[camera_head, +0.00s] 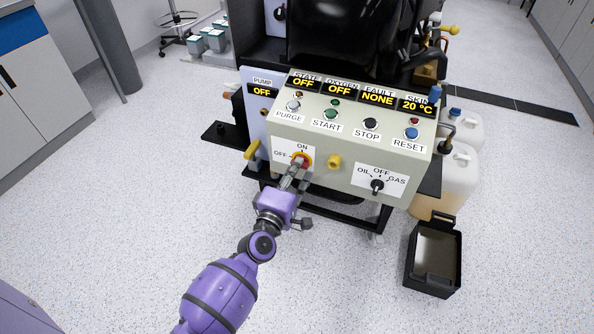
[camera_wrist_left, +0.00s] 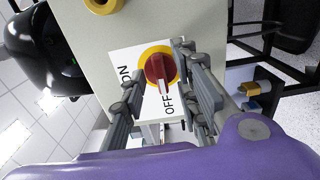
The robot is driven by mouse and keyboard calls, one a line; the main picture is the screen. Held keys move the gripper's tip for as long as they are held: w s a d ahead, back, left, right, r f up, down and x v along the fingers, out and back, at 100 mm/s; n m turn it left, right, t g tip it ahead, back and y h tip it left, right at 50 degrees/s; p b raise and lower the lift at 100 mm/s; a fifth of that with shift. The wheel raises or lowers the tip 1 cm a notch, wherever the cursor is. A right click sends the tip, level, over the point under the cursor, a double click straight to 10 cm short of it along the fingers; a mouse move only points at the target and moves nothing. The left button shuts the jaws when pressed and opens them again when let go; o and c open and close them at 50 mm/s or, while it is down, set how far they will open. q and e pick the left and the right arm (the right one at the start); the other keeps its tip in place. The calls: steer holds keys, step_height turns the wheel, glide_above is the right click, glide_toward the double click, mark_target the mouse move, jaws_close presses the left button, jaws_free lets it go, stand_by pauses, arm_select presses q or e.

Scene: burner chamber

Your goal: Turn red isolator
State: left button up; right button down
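The red isolator (camera_head: 301,160) is a red rotary knob on a yellow ring, on the front left of the cream control panel (camera_head: 340,160). Its label reads ON and OFF. In the left wrist view the red knob (camera_wrist_left: 158,69) has its white mark toward OFF. My left gripper (camera_head: 294,172) is at the knob, reaching it from the front. In the left wrist view its fingers (camera_wrist_left: 160,65) stand apart, one on each side of the knob. The right finger is close to the knob; contact cannot be told. My right gripper is not in view.
A black OIL/OFF/GAS selector (camera_head: 377,186) and a yellow fitting (camera_head: 334,161) are right of the isolator. Push buttons and displays line the panel top. A yellow lever (camera_head: 251,149) is at left. A black open box (camera_head: 434,258) stands on the floor at right.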

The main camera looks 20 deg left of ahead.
arm_select(q)
steer(key=s, duration=1.1)
steer(key=shift+s+a, duration=0.15)
steer(key=shift+s, duration=0.15)
